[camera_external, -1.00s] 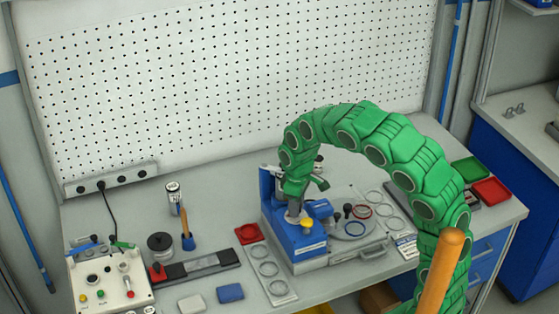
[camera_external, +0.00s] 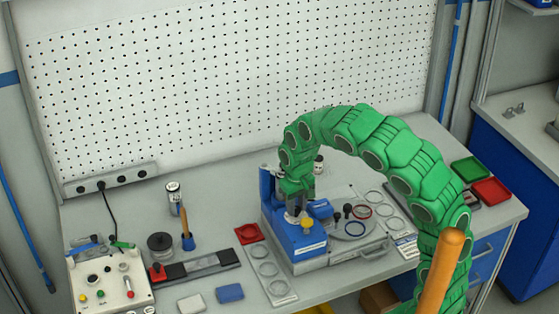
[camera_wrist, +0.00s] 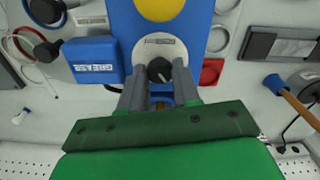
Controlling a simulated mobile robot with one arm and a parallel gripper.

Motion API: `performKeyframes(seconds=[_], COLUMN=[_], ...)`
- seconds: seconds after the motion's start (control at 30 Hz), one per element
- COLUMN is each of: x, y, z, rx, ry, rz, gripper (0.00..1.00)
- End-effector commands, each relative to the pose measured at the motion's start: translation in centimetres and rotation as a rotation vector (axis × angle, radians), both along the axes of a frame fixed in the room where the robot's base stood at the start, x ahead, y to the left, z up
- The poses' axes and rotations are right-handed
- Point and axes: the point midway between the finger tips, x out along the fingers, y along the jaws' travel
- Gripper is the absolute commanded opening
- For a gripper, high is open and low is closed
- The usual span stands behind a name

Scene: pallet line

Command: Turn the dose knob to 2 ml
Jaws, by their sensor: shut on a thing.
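The black dose knob (camera_wrist: 159,70) sits on a round silver dial plate on the blue dosing unit (camera_external: 302,245). Its pointer and the scale marks are too small to read in the wrist view. My gripper (camera_wrist: 160,78) is shut on the knob, with one grey finger on each side. In the external view my gripper (camera_external: 295,208) reaches down onto the top of the blue unit and hides the knob. A yellow button (camera_external: 306,222) is in front of the knob on the same unit, and it also shows in the wrist view (camera_wrist: 160,8).
A blue block (camera_external: 320,208) and a round turntable with rings (camera_external: 352,231) stand right of the knob. A red square tray (camera_external: 249,233) and a plate with circles (camera_external: 269,270) lie to the left. A control box (camera_external: 108,282) stands at the far left.

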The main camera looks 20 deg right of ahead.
Motion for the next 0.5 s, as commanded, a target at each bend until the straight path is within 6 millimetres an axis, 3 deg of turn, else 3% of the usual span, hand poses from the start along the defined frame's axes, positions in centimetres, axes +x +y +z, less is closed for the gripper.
performKeyframes(seconds=[0.5], x=[0.06], y=[0.02], z=[0.08], rx=[0.002], ry=[-0.002], rz=[-0.177], gripper=[0.01])
